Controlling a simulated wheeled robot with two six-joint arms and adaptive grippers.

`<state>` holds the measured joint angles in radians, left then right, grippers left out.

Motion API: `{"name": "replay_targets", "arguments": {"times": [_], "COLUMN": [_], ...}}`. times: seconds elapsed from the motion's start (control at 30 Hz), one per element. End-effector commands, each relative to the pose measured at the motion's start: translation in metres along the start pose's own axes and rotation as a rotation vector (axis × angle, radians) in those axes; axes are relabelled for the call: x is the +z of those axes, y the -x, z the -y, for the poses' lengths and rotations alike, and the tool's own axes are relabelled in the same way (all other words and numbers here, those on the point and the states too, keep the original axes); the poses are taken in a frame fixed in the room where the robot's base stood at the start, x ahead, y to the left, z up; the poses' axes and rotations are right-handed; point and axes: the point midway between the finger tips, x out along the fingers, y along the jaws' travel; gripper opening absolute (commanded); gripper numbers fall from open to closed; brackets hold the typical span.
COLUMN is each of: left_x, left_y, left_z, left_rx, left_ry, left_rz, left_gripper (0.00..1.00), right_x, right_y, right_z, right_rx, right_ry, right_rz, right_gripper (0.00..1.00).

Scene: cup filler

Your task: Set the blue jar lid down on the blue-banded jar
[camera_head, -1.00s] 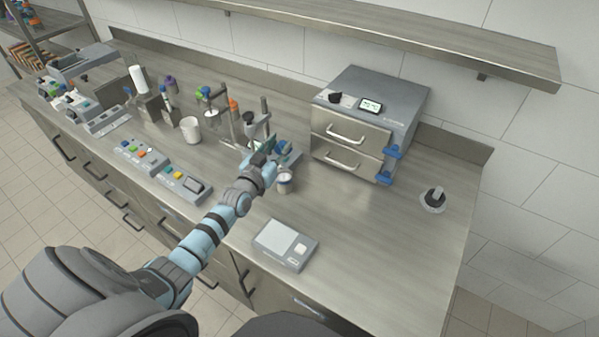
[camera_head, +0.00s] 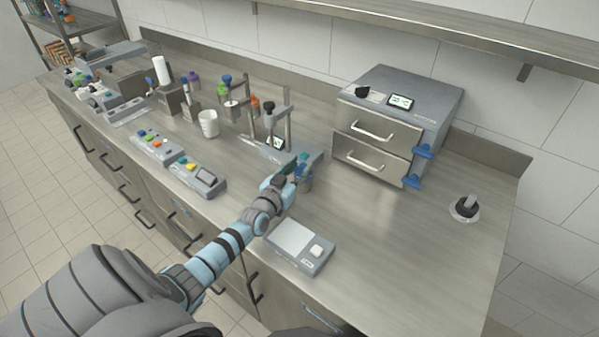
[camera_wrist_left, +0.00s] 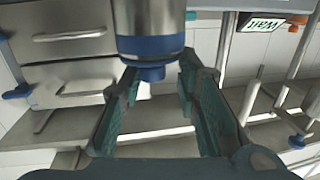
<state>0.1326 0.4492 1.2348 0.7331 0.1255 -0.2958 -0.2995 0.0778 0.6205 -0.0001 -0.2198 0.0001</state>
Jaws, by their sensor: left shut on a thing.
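The blue-banded jar (camera_head: 305,185) stands on the counter in front of the stand base, partly hidden by my left gripper. It also shows at the top of the left wrist view (camera_wrist_left: 150,15), which appears upside down. My left gripper (camera_head: 297,165) is at the jar's top. In the wrist view, its green fingertips (camera_wrist_left: 158,78) are on either side of the blue knob of the blue jar lid (camera_wrist_left: 152,72). The lid is in line with the jar's top; I cannot tell whether it touches. My right gripper is not in view.
A scale (camera_head: 296,246) lies near the front edge. A two-drawer oven (camera_head: 400,115) with blue clamps stands at the back right. Stands and a white cup (camera_head: 209,124) are left of the jar. The right counter is mostly clear, except for a round black-topped item (camera_head: 465,208).

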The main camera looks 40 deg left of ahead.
Motion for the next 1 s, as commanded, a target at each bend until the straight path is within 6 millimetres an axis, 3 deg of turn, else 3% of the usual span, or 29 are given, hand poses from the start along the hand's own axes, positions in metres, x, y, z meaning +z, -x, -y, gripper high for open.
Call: {"name": "replay_targets", "arguments": {"times": [0.1, 0.13, 0.27, 0.6, 0.83, 1.0], "left_x": [0.002, 0.003, 0.001, -0.004, -0.008, -0.005], "left_y": [0.0, 0.0, 0.0, 0.001, 0.049, 0.073], "left_z": [0.0, 0.0, 0.0, 0.0, 0.0, 0.0], "left_rx": [0.0, 0.0, 0.0, 0.001, 0.001, 0.001], "left_ry": [0.0, -0.001, 0.0, 0.0, 0.0, -0.001], "left_rz": [0.0, -0.001, 0.0, -0.001, 0.003, 0.0], "left_gripper": [0.13, 0.31, 0.5, 0.5, 0.5, 0.5], "right_x": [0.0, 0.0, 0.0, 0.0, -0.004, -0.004], "right_y": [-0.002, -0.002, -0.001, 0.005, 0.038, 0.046], "right_z": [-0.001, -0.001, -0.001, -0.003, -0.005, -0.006], "right_rx": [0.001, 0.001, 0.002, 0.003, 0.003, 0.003], "right_ry": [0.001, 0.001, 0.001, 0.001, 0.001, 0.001], "right_rz": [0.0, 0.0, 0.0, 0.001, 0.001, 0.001], "right_gripper": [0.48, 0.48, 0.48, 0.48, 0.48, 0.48]}}
